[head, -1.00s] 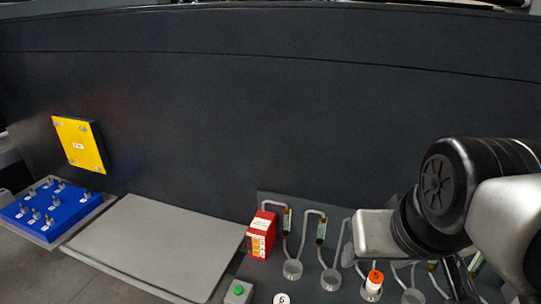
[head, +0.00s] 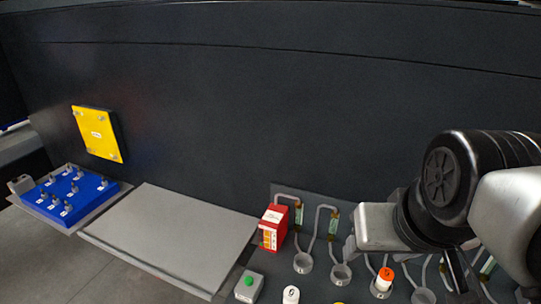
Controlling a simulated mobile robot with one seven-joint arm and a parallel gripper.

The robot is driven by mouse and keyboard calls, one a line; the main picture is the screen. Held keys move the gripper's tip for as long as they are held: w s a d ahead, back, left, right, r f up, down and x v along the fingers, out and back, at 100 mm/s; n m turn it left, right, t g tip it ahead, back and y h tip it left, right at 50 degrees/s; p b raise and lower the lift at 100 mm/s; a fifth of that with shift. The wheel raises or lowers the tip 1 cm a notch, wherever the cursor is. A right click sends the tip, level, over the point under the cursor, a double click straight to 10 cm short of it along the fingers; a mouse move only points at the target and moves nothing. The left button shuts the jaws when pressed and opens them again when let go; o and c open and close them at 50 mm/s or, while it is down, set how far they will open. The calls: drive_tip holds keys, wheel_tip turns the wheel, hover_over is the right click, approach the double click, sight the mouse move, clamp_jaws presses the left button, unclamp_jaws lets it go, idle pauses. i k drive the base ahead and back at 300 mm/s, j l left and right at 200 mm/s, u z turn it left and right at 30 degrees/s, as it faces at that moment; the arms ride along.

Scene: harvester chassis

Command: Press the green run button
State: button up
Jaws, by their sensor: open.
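The green run button (head: 249,281) sits on top of a small grey box (head: 246,291) near the bottom middle of the head view, in front of the red box. My gripper (head: 470,285) hangs at the lower right, well to the right of the button and apart from it. Its fingers are spread, and I see nothing between them. Part of the gripper is hidden by my arm and cut off by the picture's lower edge.
A red box (head: 272,228) stands behind the button. Grey ring holders (head: 303,263) with looped tubes run to the right; one holds an orange-capped white cylinder (head: 384,280). A white-topped piece (head: 291,294) is right of the button.

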sight(249, 281)
drive_tip(key=j+u, duration=0.1)
drive_tip(key=u, duration=0.75)
drive_tip(key=l, duration=0.1)
drive_tip(key=i, duration=0.35)
